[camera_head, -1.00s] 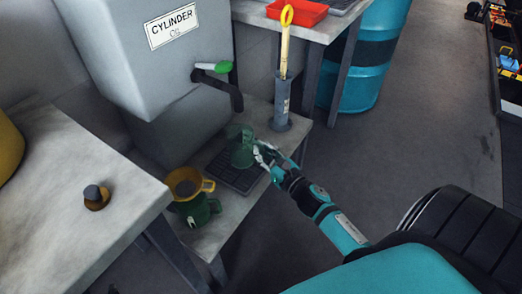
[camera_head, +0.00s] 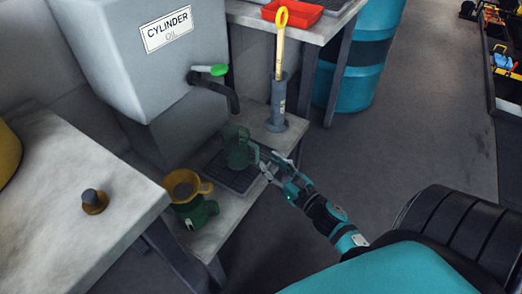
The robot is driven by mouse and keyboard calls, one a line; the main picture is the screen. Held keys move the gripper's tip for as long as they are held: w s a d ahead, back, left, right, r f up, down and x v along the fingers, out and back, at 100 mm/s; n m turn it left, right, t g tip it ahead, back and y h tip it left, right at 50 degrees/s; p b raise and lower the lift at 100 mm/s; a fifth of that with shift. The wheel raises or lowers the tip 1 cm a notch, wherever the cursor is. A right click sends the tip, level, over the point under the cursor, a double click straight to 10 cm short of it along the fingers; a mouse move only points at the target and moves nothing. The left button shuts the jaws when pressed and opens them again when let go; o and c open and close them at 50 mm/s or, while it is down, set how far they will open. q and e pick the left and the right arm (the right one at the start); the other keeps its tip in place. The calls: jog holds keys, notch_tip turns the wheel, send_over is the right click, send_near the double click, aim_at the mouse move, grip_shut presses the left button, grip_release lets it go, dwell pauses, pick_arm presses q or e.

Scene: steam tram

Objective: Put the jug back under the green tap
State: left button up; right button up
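A translucent dark green jug (camera_head: 237,147) stands upright on a black drip grid (camera_head: 236,180), its handle toward the right. The green tap (camera_head: 211,70) is on the grey tank labelled "CYLINDER OIL". Its black spout (camera_head: 229,93) curves down and ends above the jug in the picture. My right gripper (camera_head: 272,164) is just right of the jug's handle, with its fingers spread and a small gap to the handle. It looks empty. My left gripper is not in view.
A second green vessel (camera_head: 196,213) with a yellow funnel (camera_head: 184,184) stands left of the grid. A grey cylinder with a yellow-handled tool (camera_head: 279,45) stands behind. A grey-topped table (camera_head: 70,210) fills the left.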

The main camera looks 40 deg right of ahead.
jog(key=s, duration=0.5)
jog(key=s+a+m+g, duration=0.3)
jog(key=a+m+g, duration=0.2)
jog(key=m, duration=1.2)
jog(key=s+a+m+g, duration=0.3)
jog(key=a+m, duration=0.7)
jog(key=m, duration=0.7)
jog(key=shift+f+g, duration=0.35)
jog(key=shift+g, duration=0.55)
jog(key=shift+w+p, duration=0.1)
jog(key=shift+p, duration=0.2)
